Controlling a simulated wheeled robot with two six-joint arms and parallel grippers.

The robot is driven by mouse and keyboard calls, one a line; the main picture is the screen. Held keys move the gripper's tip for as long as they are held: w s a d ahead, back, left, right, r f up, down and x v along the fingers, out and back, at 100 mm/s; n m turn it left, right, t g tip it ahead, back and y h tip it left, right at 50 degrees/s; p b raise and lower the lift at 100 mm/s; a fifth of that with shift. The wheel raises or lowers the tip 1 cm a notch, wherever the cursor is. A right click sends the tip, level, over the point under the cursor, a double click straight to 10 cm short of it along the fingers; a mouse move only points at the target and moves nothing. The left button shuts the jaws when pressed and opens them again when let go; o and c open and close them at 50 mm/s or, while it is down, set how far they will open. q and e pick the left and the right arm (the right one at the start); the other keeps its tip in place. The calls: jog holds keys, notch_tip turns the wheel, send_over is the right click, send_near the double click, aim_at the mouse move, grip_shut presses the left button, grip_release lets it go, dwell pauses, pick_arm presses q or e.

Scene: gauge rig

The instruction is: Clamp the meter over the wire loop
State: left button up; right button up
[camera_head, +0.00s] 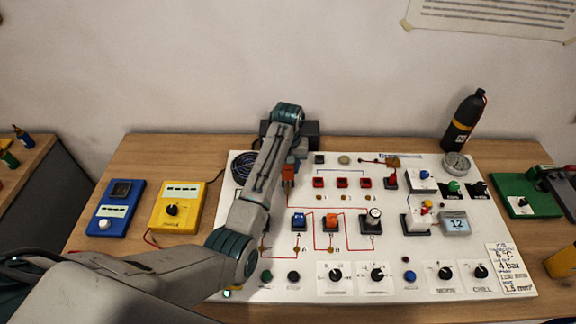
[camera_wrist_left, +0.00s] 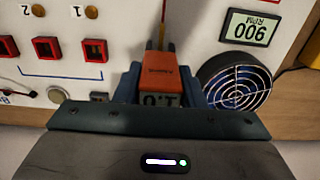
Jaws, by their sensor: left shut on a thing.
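An orange clamp meter (camera_head: 288,172) shows over the upper left of the white panel, just right of my forearm. In the left wrist view the meter (camera_wrist_left: 160,74) sits between the two blue-grey fingers of my left gripper (camera_wrist_left: 158,88), its small display upside down. My left gripper (camera_head: 291,157) is shut on the meter. The meter's jaws are mostly hidden behind its body in the wrist view. I cannot make out the wire loop for certain in either view. My right gripper is not in view.
The white panel (camera_head: 465,228) carries switches, knobs and red wires. A round fan grille (camera_wrist_left: 237,82) and an RPM display (camera_wrist_left: 252,27) sit beside the meter. Yellow (camera_head: 178,207) and blue (camera_head: 116,207) instruments lie left. A dark bottle (camera_head: 463,122) stands behind the panel.

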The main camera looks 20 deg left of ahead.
pick_arm(q)
jog(key=shift+r, duration=0.1)
jog(key=shift+r, duration=3.45)
